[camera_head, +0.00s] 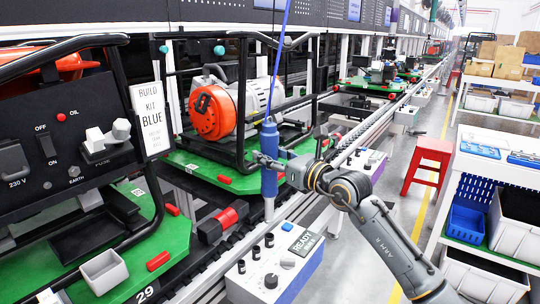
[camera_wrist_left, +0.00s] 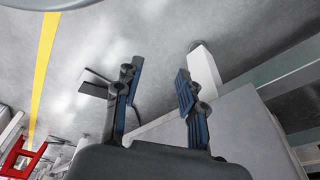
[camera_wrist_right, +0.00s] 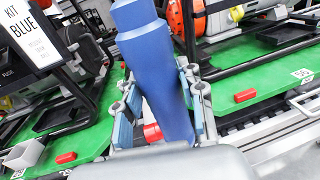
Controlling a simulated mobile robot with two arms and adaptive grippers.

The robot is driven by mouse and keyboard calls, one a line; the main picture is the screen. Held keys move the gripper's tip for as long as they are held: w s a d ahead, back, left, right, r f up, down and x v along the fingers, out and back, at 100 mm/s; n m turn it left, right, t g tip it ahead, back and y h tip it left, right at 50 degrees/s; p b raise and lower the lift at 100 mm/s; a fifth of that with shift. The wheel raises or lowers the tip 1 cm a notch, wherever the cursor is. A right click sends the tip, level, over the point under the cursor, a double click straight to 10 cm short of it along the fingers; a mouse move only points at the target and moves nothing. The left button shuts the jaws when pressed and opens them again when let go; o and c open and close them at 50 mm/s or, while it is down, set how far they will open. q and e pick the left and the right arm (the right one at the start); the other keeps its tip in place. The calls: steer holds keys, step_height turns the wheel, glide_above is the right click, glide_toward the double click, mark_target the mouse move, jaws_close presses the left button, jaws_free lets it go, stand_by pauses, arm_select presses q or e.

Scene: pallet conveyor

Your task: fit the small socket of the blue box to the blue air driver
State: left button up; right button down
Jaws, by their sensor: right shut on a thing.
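The blue air driver (camera_head: 269,140) hangs upright on a blue hose, its grey shaft pointing down beside the conveyor. My right gripper (camera_head: 268,160) is shut around its body. In the right wrist view the blue driver (camera_wrist_right: 155,70) stands between the two fingers of my right gripper (camera_wrist_right: 160,108). My left gripper (camera_wrist_left: 158,95) is empty, its fingers apart over the grey floor; it does not show in the head view. Flat blue cases (camera_head: 480,149) lie on the right shelf, too small to tell whether one holds sockets. I cannot make out a small socket.
A control box (camera_head: 275,262) with a READY display stands below the driver. Green pallets (camera_head: 215,172) with a generator line the conveyor at left. A red stool (camera_head: 428,160) stands in the aisle. The right rack holds a blue bin (camera_head: 466,222) and grey bins.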

steer(key=shift+s+a, duration=0.1)
arm_select(q)
steer(key=s+a+f+p, duration=0.1)
steer(key=s+f+p, duration=0.3)
steer(key=s, duration=0.5)
steer(key=s+a+f+g+p, duration=0.1)
steer(key=s+a+f+p, duration=0.1)
steer(key=s+f+p, duration=0.2)
steer(key=s+f, duration=0.3)
steer(key=s, duration=0.2)
steer(key=shift+s+f+g, duration=0.3)
steer(key=shift+s+f, duration=0.05)
arm_select(e)
steer(key=s+a, duration=0.6)
steer(key=s, duration=0.3)
steer(key=shift+s+a+r, duration=0.3)
steer(key=shift+a+r, duration=0.1)
arm_select(q)
steer(key=shift+a+r+p, duration=0.1)
steer(key=shift+r+p, duration=0.05)
steer(key=shift+p, duration=0.15)
arm_select(e)
steer(key=shift+w+r, duration=0.1)
